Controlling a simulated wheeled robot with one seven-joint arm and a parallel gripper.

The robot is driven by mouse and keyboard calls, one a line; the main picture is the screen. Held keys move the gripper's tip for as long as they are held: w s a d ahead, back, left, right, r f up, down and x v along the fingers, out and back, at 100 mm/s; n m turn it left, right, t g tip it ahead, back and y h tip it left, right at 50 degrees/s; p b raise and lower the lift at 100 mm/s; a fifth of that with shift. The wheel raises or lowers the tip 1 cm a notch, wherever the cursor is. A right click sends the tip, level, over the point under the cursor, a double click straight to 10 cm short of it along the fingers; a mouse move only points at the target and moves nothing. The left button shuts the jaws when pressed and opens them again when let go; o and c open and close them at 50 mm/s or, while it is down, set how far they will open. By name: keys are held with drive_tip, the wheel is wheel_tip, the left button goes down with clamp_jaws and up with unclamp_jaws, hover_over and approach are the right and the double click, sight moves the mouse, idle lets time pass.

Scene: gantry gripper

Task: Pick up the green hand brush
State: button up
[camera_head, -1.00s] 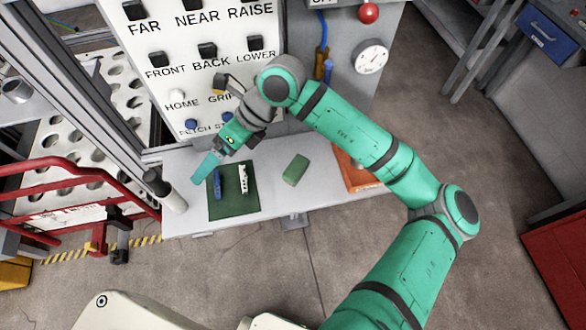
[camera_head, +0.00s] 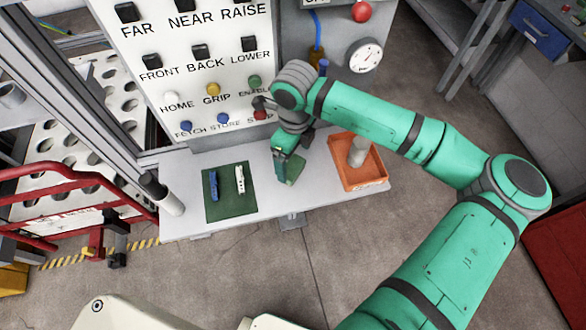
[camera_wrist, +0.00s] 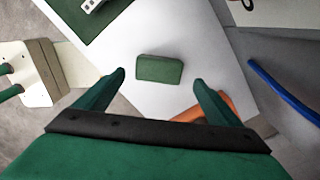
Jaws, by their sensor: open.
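The green hand brush (camera_head: 296,171) is a small green block on the pale bench, partly hidden behind my gripper in the head view. In the wrist view the brush (camera_wrist: 160,69) shows whole, lying flat and ahead of the gap between my fingers. My gripper (camera_wrist: 159,79) is open and empty, with one finger to each side of the brush in that picture. In the head view my gripper (camera_head: 279,174) points down over the bench at the brush's left side. I cannot tell its exact height above the brush.
A dark green mat (camera_head: 230,208) with a blue item (camera_head: 213,186) and a white item (camera_head: 240,180) lies to the left. An orange tray (camera_head: 372,184) holding a pale cylinder (camera_head: 358,152) is at the right. A button panel (camera_head: 180,75) rises behind the bench (camera_head: 188,222).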

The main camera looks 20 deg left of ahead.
sight(293, 166)
drive_tip(key=f, duration=0.4)
drive_tip(key=shift+s+a+f, duration=0.1)
drive_tip(key=shift+a+f, duration=0.15)
drive_tip(key=shift+f, duration=0.05)
drive_tip(key=shift+d+f, duration=0.1)
drive_tip(key=shift+f, duration=0.35)
drive_tip(key=c, duration=1.2)
drive_tip(key=shift+c, duration=0.3)
drive_tip(key=shift+r, duration=0.15)
drive_tip(key=shift+r, duration=0.55)
drive_tip(key=s+a+r, duration=0.7)
drive_tip(key=s+r, duration=0.4)
drive_tip(key=s, duration=0.1)
drive_tip(key=shift+s+r, duration=0.2)
drive_tip(key=shift+r, duration=0.15)
